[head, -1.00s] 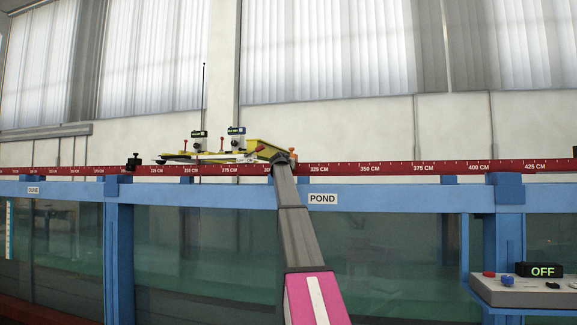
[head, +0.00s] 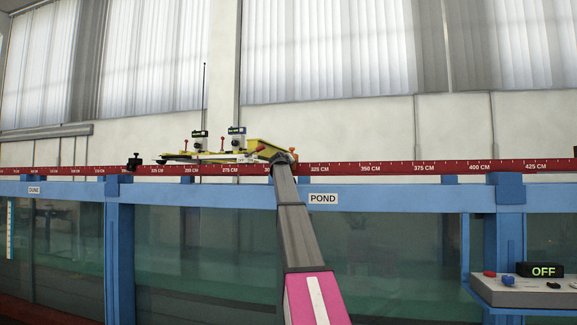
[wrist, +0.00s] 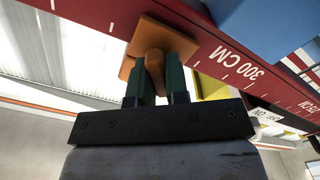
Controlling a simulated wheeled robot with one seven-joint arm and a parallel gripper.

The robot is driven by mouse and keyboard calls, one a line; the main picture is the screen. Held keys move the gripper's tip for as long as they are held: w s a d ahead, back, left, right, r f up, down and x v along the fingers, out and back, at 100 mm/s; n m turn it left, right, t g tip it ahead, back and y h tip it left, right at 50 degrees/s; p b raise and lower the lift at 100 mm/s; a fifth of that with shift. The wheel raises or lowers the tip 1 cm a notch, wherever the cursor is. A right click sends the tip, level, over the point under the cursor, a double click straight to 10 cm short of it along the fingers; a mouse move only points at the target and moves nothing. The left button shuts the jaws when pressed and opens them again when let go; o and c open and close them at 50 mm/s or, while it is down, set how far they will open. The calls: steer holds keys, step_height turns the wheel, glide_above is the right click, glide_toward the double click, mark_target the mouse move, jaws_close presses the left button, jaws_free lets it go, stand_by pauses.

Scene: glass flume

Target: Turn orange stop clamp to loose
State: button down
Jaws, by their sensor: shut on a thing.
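The orange stop clamp (wrist: 152,36) sits on the red rail in the wrist view, near the 300 CM mark. Its rounded orange knob (wrist: 154,66) stands out toward me. My gripper (wrist: 158,72) is shut on this knob, with one green finger on each side. The fingers hide part of the knob, and I cannot read how tight it is. In the head view my gripper (head: 279,159) is at the rail, and the clamp is mostly hidden behind it.
The red scale rail (head: 420,167) runs along the blue flume frame (head: 400,195). A yellow carriage (head: 262,145) with small instruments stands on the rail left of my gripper. A black clamp (head: 134,161) sits farther left. A control box reading OFF (head: 541,270) is at lower right.

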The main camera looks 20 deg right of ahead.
steer(key=shift+n, duration=1.7)
steer(key=c, duration=1.1)
jaws_free()
steer(key=shift+s+a+f, duration=0.1)
steer(key=shift+a, duration=0.05)
steer(key=v, duration=1)
steer(key=shift+s+a, duration=0.2)
